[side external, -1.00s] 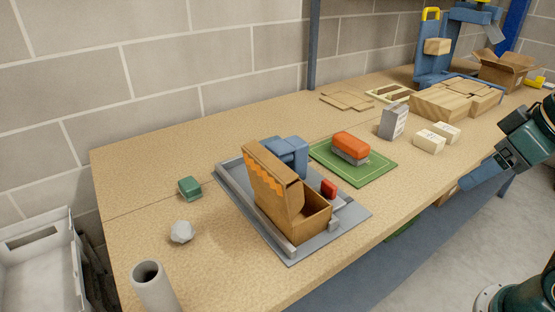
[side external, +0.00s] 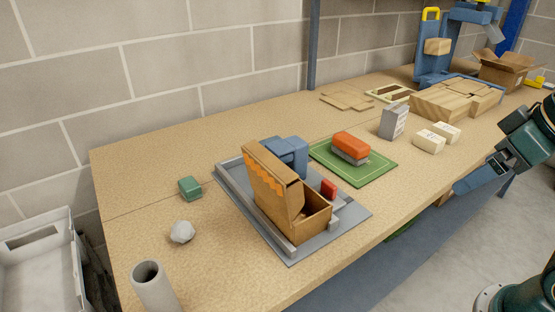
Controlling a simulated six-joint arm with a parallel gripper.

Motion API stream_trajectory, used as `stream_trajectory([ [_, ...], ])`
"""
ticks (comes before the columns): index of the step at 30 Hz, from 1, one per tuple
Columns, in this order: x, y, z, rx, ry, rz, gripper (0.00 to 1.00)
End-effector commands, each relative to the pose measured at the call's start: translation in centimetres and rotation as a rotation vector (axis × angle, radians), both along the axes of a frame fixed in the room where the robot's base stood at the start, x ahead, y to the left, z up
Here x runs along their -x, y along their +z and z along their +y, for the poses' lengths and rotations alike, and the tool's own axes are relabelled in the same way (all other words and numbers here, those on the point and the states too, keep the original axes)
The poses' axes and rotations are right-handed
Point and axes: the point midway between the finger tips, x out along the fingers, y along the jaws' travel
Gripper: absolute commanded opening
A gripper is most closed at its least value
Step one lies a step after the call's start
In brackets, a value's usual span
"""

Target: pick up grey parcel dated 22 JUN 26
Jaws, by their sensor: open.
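A grey box-shaped parcel (side external: 394,121) stands upright on the wooden table, right of the green mat. Its side carries a pale label with print too small to read, so I cannot confirm the date. A second grey item (side external: 351,157) lies under an orange block (side external: 351,144) on the green mat; no date shows on it. Two cream boxes with dark print, one nearer (side external: 428,141) and one farther (side external: 446,131), lie right of the upright parcel. My gripper (side external: 466,187) is open and empty at the table's right front edge, apart from all of these.
An open brown box (side external: 283,200) stands in a grey tray (side external: 232,174) at centre. A green block (side external: 190,187), a whitish faceted lump (side external: 181,232) and a grey tube (side external: 150,285) stand left. Wooden blocks (side external: 440,104) and an open carton (side external: 505,70) stand at the back right.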

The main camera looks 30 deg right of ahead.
Motion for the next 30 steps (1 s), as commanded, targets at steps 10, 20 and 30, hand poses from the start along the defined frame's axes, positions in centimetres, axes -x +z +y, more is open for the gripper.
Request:
stream_trajectory([
  [10,-0.9,0.6,-0.1,0.0,-0.001,0.001,1.0],
  [20,-6.9,3.9,-1.4,0.003,-0.003,0.0,1.0],
  [30,-15.6,6.4,-5.3,0.003,-0.001,-0.007,1.0],
])
